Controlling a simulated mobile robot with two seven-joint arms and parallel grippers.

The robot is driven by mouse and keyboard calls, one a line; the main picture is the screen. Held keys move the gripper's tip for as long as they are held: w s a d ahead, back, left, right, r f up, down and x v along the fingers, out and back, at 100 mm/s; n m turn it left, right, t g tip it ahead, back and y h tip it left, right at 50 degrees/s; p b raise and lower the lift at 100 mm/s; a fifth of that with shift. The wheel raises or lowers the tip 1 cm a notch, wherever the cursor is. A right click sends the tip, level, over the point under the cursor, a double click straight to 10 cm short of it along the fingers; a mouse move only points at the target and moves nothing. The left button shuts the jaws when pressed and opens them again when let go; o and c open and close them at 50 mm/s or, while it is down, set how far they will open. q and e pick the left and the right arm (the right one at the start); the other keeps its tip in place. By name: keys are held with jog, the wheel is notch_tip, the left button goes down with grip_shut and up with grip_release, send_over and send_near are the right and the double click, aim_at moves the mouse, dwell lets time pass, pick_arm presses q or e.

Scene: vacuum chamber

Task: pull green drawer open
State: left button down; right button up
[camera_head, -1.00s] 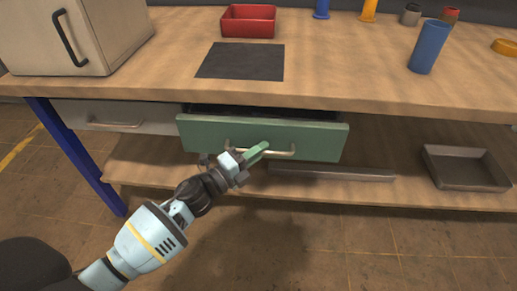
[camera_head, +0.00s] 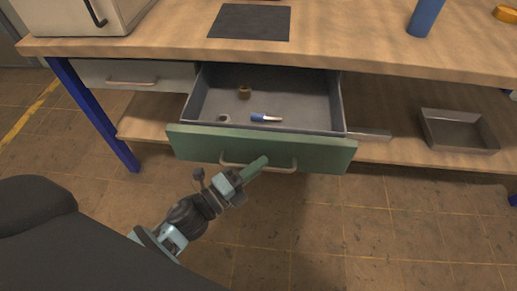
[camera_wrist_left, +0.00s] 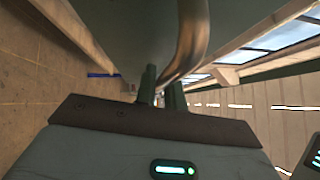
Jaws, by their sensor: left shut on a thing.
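The green drawer (camera_head: 205,146) is pulled well out under the workbench in the head view, with its grey inside showing. Its curved metal handle (camera_head: 283,170) runs across the front. My left gripper (camera_head: 255,167) is at the handle's middle, shut on it. In the left wrist view the handle (camera_wrist_left: 185,45) runs between the two green fingers (camera_wrist_left: 160,88). Inside the drawer lie a small brown ring-like part (camera_head: 244,92), a blue-and-white item (camera_head: 266,118) and a small pale ring (camera_head: 224,118). My right gripper is not in view.
The workbench top (camera_head: 350,45) carries a dark mat (camera_head: 249,21), a blue cylinder (camera_head: 424,17) and a beige cabinet (camera_head: 60,15). A white drawer (camera_head: 135,74) is shut at the left. A grey tray (camera_head: 458,131) sits on the lower shelf. The floor in front is clear.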

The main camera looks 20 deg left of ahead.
pick_arm(q)
jog(key=shift+s+d, duration=0.15)
jog(key=shift+s, duration=0.4)
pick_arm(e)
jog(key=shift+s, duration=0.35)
pick_arm(q)
jog(key=c, duration=1.5)
grip_release()
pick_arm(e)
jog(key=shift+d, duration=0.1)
pick_arm(q)
jog(key=v, duration=0.8)
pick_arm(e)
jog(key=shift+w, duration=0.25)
pick_arm(q)
jog(key=shift+w, duration=0.1)
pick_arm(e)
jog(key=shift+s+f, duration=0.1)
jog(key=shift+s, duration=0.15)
